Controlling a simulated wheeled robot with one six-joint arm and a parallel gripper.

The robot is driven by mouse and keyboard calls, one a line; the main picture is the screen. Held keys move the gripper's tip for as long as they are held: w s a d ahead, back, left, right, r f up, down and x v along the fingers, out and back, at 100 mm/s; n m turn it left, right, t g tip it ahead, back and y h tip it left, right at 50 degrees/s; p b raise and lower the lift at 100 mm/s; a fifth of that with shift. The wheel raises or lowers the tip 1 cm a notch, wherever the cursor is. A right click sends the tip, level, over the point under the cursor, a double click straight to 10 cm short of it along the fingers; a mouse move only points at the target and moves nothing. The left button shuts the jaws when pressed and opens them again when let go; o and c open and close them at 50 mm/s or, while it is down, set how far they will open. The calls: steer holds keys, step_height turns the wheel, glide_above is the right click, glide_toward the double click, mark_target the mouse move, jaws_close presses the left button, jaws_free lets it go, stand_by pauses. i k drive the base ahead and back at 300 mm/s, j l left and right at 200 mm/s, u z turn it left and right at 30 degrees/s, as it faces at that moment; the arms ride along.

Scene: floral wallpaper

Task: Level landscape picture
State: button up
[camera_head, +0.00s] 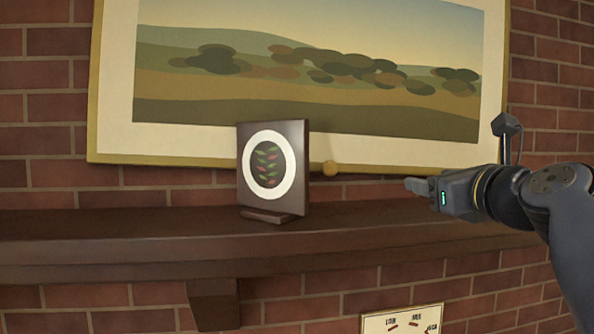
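The landscape picture (310,65) hangs on the brick wall in a thin gold frame (200,163) with a cream mat. Its lower edge slopes down to the right, while the shelf below appears to rise to the right, so the picture looks tilted. My gripper (410,185) points left, in front of the wall below the picture's lower right part, apart from the knob. It appears to hold nothing; its fingers are too small to tell open from shut.
A dark wooden mantel shelf (120,225) runs below the picture. A dark square plaque (297,150) with a white ring and leaf pattern stands on it, overlapping the frame's lower edge. A cream labelled card (403,321) is on the wall below. The shelf's left part is clear.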

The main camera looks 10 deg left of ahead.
mark_target(385, 87)
steer(key=i+j, duration=0.15)
steer(key=j, duration=0.2)
steer(key=i+j, duration=0.15)
steer(key=j, duration=0.25)
steer(key=i+j, duration=0.1)
steer(key=i, duration=0.25)
